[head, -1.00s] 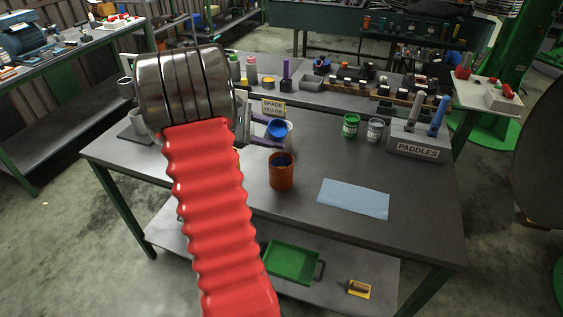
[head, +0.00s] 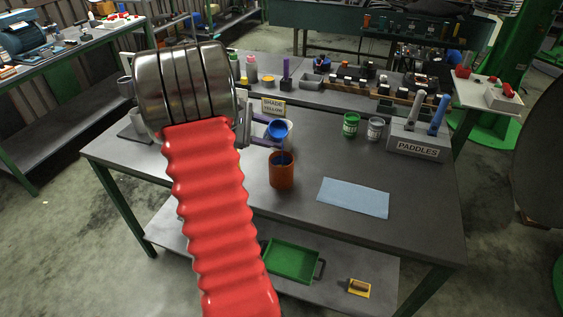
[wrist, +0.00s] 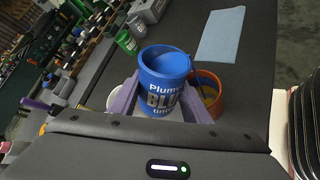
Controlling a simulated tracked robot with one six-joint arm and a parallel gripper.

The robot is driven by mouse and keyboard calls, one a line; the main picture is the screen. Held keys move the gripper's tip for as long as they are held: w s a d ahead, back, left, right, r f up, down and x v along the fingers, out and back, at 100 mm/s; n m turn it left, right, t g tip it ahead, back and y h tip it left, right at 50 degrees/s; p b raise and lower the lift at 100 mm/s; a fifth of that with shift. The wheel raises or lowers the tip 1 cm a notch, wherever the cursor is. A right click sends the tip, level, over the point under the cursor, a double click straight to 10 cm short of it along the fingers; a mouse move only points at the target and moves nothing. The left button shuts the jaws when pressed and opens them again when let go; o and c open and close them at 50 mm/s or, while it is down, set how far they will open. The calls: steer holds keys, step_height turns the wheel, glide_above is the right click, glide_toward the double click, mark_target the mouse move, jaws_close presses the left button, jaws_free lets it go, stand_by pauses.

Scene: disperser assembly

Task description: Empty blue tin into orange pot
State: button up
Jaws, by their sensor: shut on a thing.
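The blue tin (head: 277,129) is in my gripper (head: 268,135), whose purple fingers are shut on its sides. In the wrist view the tin (wrist: 164,86) fills the middle, tilted, with white lettering on it. The orange pot (head: 282,176) stands on the bench just below and in front of the tin. A thin blue streak shows between the tin and the pot's mouth. In the wrist view the pot (wrist: 209,79) is to the right of the tin, partly hidden by it, with some yellow inside.
A whitish container shows behind the tin, beside a "SHADE YELLOW" sign (head: 273,106). A green tin (head: 350,125), a grey tin (head: 375,129) and the paddles holder (head: 419,140) stand to the right. A blue cloth (head: 353,198) lies right of the pot on clear bench top.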

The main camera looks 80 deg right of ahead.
stand_by(0.5)
steer(key=shift+w+d+r+m+t+h+p, duration=0.1)
steer(key=shift+d+r+m+t+h+p, duration=0.05)
steer(key=shift+r+m+t+h+p, duration=0.9)
stand_by(3.9)
steer(key=shift+f+m+h+p, duration=0.25)
steer(key=shift+f+m+p, duration=0.35)
steer(key=shift+p, duration=0.4)
stand_by(1.5)
